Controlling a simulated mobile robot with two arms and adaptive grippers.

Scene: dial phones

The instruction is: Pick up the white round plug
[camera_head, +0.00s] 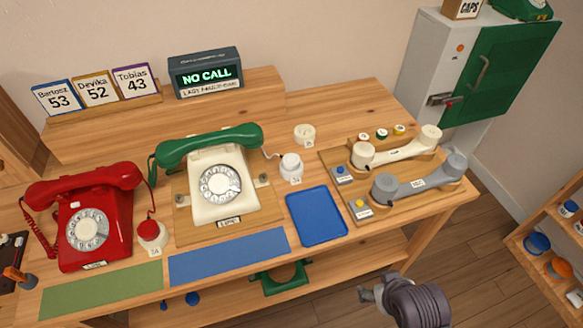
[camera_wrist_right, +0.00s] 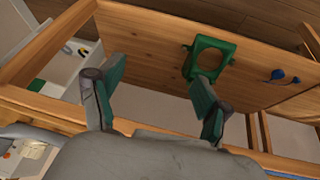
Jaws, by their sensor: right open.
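A white round plug (camera_head: 291,167) stands on the wooden table, just right of the cream phone (camera_head: 220,185) with the green handset. A thin cord runs toward it from the phone, and a small tag lies at its base. A second cream round piece (camera_head: 304,133) sits farther back. My right gripper (camera_head: 369,293) is low in front of the table, well away from the plug. In the right wrist view my right gripper (camera_wrist_right: 158,75) has its fingers spread with nothing between them; the plug does not show there. My left gripper is not in view.
A red phone (camera_head: 85,225) and red round plug (camera_head: 152,236) stand left. A blue tray (camera_head: 317,215) lies before the white plug. Cream and grey handsets (camera_head: 420,183) rest on a board to the right. A green frame (camera_head: 281,279) is on the lower shelf.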

